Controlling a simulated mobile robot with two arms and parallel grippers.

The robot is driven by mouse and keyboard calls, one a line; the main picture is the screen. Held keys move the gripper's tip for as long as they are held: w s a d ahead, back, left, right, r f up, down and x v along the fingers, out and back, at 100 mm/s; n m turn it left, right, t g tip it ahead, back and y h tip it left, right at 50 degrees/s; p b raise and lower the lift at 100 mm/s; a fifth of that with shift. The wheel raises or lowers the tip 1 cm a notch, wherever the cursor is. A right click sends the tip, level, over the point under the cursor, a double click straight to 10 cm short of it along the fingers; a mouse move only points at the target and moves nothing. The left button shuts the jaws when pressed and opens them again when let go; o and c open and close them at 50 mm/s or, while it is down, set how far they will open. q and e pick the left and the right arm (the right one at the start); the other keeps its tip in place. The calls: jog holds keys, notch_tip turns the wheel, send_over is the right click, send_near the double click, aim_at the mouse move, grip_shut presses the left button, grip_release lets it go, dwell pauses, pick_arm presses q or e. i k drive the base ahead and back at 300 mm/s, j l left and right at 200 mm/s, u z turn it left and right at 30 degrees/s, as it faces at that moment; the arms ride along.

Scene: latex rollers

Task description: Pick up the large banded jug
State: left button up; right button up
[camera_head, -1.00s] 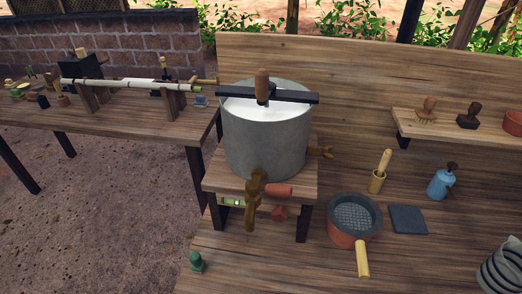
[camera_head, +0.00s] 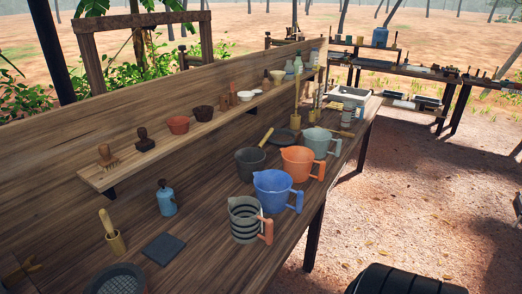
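The large banded jug (camera_head: 243,220) stands upright on the wooden bench, near its front edge. It is grey with dark bands and has an orange handle (camera_head: 266,230) on its right side. A blue jug (camera_head: 274,190) stands close behind it. Neither of my grippers shows in the head view, so their state is hidden.
An orange jug (camera_head: 302,162), a grey-green jug (camera_head: 322,143) and a dark pot (camera_head: 250,162) stand farther along the bench. A shelf (camera_head: 190,143) runs behind.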

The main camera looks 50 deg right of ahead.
aim_at(246, 215)
jog(key=z, duration=1.5)
